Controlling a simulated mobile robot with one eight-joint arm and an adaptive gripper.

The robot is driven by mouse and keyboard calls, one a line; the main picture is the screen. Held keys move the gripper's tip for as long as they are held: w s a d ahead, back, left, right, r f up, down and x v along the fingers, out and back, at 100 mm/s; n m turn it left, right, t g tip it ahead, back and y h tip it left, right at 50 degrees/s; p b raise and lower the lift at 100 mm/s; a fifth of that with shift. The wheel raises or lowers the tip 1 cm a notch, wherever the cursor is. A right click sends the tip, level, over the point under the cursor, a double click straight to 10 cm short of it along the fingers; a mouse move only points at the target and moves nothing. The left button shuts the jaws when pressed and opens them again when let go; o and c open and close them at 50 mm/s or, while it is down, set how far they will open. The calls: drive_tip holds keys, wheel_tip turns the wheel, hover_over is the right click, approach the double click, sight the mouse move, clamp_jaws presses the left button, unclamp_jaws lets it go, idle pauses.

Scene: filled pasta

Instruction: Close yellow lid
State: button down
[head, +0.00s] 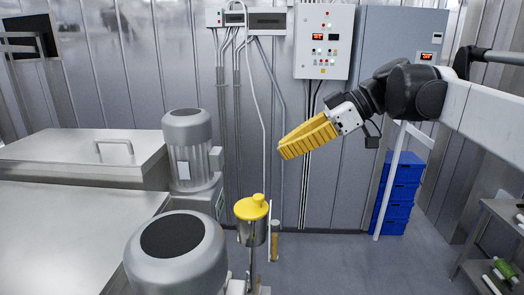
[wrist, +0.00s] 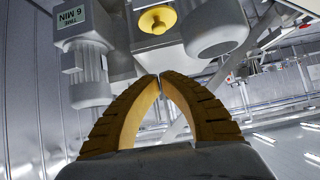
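The yellow lid (head: 251,208) is round with a small knob on top. It sits at the top of a small metal cylinder (head: 251,233) in the lower middle of the head view. I cannot tell whether it is fully seated. In the wrist view the lid (wrist: 157,19) shows at the top centre, beyond my fingertips. My gripper (head: 281,151) has yellow ribbed fingers and hangs in the air above and to the right of the lid, apart from it. In the wrist view its fingertips (wrist: 160,77) meet with nothing between them.
A large grey motor (head: 178,255) stands just left of the lid, and another motor (head: 188,145) stands behind it. A metal cover with a handle (head: 115,150) is at left. Blue crates (head: 398,195) stand at the right wall. The air between gripper and lid looks clear.

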wheel_tip(320, 180, up, 3)
drive_tip(key=d+h+p, duration=0.1)
drive_tip(key=h+p, duration=0.1)
drive_tip(key=p, duration=0.2)
hover_over(260, 194)
drive_tip(key=shift+h, duration=0.3)
wheel_tip(260, 194, down, 7)
drive_tip(key=shift+d+r, duration=0.1)
wheel_tip(260, 194, down, 4)
drive_tip(key=shift+r, duration=0.15)
drive_tip(key=shift+f, duration=0.55)
